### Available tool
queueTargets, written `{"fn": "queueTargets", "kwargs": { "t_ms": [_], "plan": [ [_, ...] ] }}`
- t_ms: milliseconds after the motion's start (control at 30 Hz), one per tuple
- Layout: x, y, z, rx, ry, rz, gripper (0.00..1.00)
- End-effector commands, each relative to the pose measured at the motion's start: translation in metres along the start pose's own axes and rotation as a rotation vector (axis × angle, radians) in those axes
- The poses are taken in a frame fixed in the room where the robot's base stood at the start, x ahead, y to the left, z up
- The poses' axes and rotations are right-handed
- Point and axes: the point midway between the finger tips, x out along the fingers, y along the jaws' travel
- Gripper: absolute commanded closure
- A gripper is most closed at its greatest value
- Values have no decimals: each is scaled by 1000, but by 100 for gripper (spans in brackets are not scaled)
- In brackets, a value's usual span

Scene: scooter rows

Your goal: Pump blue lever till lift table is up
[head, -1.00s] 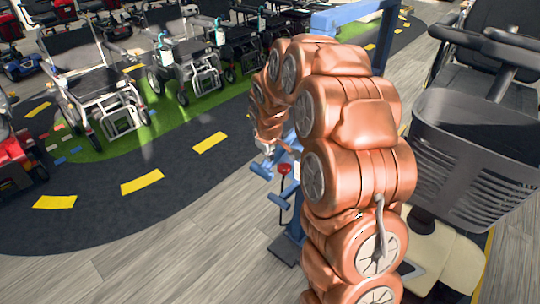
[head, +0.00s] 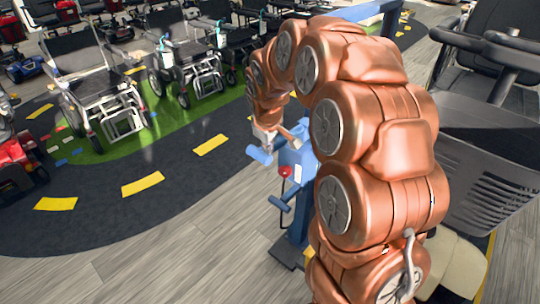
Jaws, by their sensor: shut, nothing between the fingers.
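The blue lever (head: 260,155) shows its blunt end left of the blue lift table's column (head: 301,165). My gripper (head: 268,137) is at the end of my copper arm, pointing down just above the lever. The fingers are small and partly hidden, and they look shut with nothing held. I cannot tell whether they touch the lever. A blue frame bar (head: 362,11) shows behind my arm.
A scooter with a dark basket (head: 485,185) stands close on the right. Several wheelchairs (head: 95,85) line the green strip on the left. A red scooter (head: 15,160) is at the left edge. The wooden floor (head: 170,255) in front is clear.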

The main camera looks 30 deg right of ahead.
Motion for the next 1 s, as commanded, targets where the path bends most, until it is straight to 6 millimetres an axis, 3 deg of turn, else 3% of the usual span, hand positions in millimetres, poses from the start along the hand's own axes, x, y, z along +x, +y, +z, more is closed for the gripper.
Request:
{"fn": "queueTargets", "kwargs": {
  "t_ms": [200,400,1000],
  "plan": [
    [-39,-2,-3,2,12,2,100],
    [-58,-2,-2,3,8,2,100],
    [-62,-3,-2,2,7,3,100]
  ]
}}
